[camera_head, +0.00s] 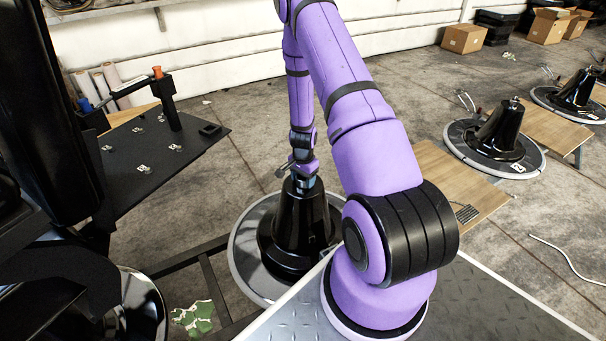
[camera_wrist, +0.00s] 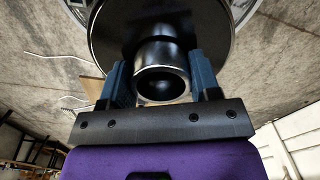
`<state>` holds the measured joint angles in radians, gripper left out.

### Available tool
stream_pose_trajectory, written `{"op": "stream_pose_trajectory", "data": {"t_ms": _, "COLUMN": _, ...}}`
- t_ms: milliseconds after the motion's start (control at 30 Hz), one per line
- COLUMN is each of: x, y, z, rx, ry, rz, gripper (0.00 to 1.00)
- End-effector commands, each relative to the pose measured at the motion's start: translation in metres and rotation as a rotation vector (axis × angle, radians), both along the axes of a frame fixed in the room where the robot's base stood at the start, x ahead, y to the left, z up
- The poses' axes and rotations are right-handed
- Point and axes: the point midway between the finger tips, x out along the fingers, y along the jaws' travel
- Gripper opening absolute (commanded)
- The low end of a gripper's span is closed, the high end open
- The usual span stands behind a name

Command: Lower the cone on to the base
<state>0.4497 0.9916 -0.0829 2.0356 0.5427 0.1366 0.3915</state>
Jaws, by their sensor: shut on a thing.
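The black cone (camera_head: 300,222) is upright over the round grey-rimmed base (camera_head: 243,250) at the middle of the head view. My gripper (camera_head: 303,180) is at the cone's top. In the wrist view my gripper's two blue fingers (camera_wrist: 161,84) are on either side of the cone's shiny metal neck (camera_wrist: 163,58), shut on it. The black cone body (camera_wrist: 112,35) widens below the neck, and part of the base's rim (camera_wrist: 246,12) shows beyond it. The cone's lower edge looks close to the base, but I cannot tell whether they touch. My arm hides the base's right side.
A black table (camera_head: 150,165) with small parts and an orange-topped post stands at left. Two finished-looking cone-and-base sets, one nearer (camera_head: 497,140) and one farther (camera_head: 575,95), stand at right beside wooden boards (camera_head: 455,180). Cardboard boxes (camera_head: 463,38) are at the back. Dark frame bars run in front.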

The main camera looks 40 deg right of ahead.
Motion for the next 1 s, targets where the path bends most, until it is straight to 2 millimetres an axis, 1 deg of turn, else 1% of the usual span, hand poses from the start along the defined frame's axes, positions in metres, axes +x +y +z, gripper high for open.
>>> {"op": "stream_pose_trajectory", "data": {"t_ms": 100, "x": 0.0, "y": 0.0, "z": -0.01, "rx": 0.0, "ry": 0.0, "rz": 0.0, "gripper": 0.0}}
{"op": "stream_pose_trajectory", "data": {"t_ms": 500, "x": 0.0, "y": 0.0, "z": -0.039, "rx": -0.001, "ry": 0.0, "rz": 0.0, "gripper": 0.0}}
{"op": "stream_pose_trajectory", "data": {"t_ms": 700, "x": 0.001, "y": 0.0, "z": -0.047, "rx": 0.0, "ry": -0.001, "rz": 0.001, "gripper": 0.0}}
{"op": "stream_pose_trajectory", "data": {"t_ms": 1000, "x": 0.001, "y": 0.0, "z": -0.049, "rx": -0.001, "ry": -0.001, "rz": 0.001, "gripper": 0.0}}
